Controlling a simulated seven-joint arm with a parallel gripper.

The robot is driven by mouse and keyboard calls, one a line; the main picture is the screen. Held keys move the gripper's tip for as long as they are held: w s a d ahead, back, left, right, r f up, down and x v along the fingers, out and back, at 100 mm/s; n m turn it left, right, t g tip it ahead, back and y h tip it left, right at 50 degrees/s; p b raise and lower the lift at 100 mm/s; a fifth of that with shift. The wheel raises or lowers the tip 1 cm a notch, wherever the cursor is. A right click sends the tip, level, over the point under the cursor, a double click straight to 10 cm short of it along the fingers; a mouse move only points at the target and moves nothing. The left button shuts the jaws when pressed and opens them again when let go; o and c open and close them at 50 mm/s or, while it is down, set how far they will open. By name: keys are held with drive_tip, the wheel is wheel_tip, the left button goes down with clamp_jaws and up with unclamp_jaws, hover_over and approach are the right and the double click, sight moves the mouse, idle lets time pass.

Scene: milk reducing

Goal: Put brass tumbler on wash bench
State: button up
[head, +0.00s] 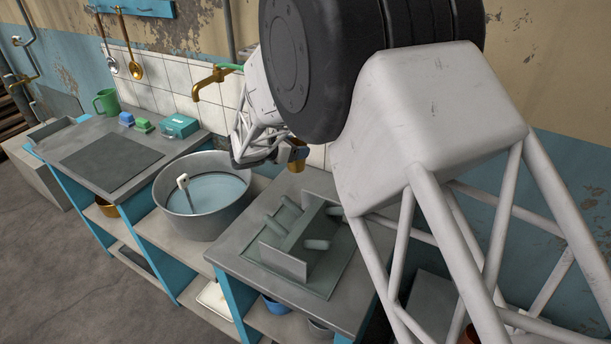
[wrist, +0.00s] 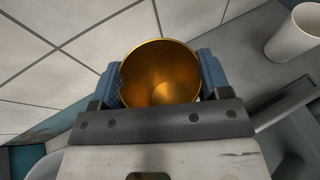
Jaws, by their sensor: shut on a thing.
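The brass tumbler (wrist: 160,72) is between the two blue fingers of my gripper (wrist: 159,80), its open mouth facing the wrist camera. My gripper is shut on it. In the head view, a small part of the brass tumbler (head: 297,166) shows below my gripper (head: 291,153), near the tiled wall and behind the drying rack. My arm hides much of that area. The blue-legged bench has a grey left top (head: 85,142), a sunken metal basin (head: 240,208) in the middle and a right top (head: 233,258). I cannot tell whether the tumbler touches the bench.
A white cup (wrist: 293,35) is right of the tumbler in the wrist view. A brass tap (head: 212,80) juts over the basin. A green mug (head: 107,101) and teal box (head: 179,126) stand at the back left.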

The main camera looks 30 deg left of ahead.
sight(289, 167)
drive_tip(key=shift+f, duration=2.05)
drive_tip(key=shift+f, duration=1.85)
drive_tip(key=shift+f, duration=0.15)
drive_tip(key=o, duration=1)
drive_tip(key=shift+s, duration=0.1)
drive_tip(key=v, duration=1.2)
drive_tip(key=shift+d, duration=0.1)
